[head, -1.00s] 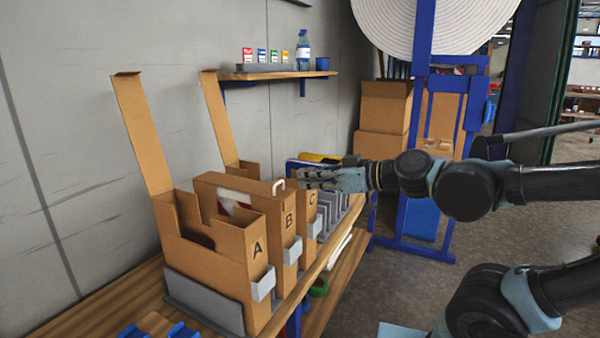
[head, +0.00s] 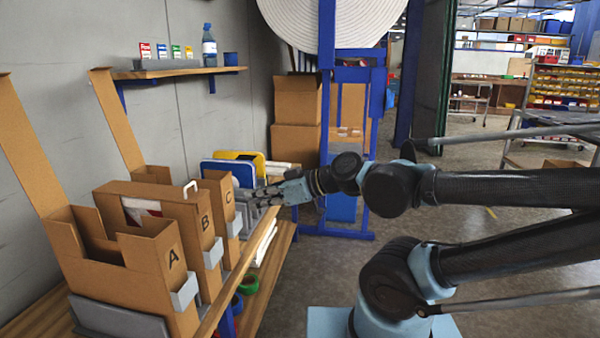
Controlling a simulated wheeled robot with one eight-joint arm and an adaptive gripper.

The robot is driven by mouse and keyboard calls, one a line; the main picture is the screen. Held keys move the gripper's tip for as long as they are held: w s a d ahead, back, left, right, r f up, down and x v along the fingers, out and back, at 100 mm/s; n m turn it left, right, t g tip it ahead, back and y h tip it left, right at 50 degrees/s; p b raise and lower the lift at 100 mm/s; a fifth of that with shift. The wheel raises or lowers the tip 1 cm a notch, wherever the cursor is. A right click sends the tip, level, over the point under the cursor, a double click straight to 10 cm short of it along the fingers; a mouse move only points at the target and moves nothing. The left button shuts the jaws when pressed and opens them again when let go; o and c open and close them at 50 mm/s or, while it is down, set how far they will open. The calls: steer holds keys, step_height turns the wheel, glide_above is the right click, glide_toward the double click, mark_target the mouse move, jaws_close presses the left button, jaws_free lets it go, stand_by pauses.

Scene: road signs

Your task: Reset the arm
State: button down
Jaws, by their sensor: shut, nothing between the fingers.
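My gripper (head: 262,194) is shut and empty. It is at the end of my arm, which reaches in from the right side of the head view. The fingertips point left, just right of box C (head: 222,200) in the picture. I cannot tell whether they touch anything there. Box A (head: 150,270) stands nearest with its tall lid flap up. Box B (head: 195,235) is in the middle and has a white handle and a red and white patch on it.
The boxes stand on a wooden bench (head: 277,250) along the grey wall. A wall shelf (head: 180,72) holds small coloured cards and a bottle (head: 209,47). Blue and yellow signs (head: 240,162) stand behind box C. A blue frame (head: 327,120) with a white roll stands beyond. Open floor lies right.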

steer(key=w+d+f+m+t+h, duration=0.1)
steer(key=w+d+f+m+h, duration=0.25)
steer(key=w+d+f, duration=0.35)
steer(key=s+d+f+m+h, duration=0.1)
steer(key=d+f+m+h, duration=0.2)
steer(key=d, duration=0.5)
steer(key=s+d+f+m+g+h, duration=0.1)
steer(key=d+f+m+h, duration=0.1)
steer(key=d, duration=0.7)
steer(key=s+d+f+m+g+h, duration=0.1)
steer(key=s+d+f+m+h, duration=0.1)
steer(key=d, duration=0.6)
steer(key=f+m+h, duration=0.1)
steer(key=m+h, duration=0.1)
steer(key=m, duration=0.1)
steer(key=shift+d+f+m+h, duration=0.3)
steer(key=shift+m+h, duration=0.05)
steer(key=shift+s, duration=0.1)
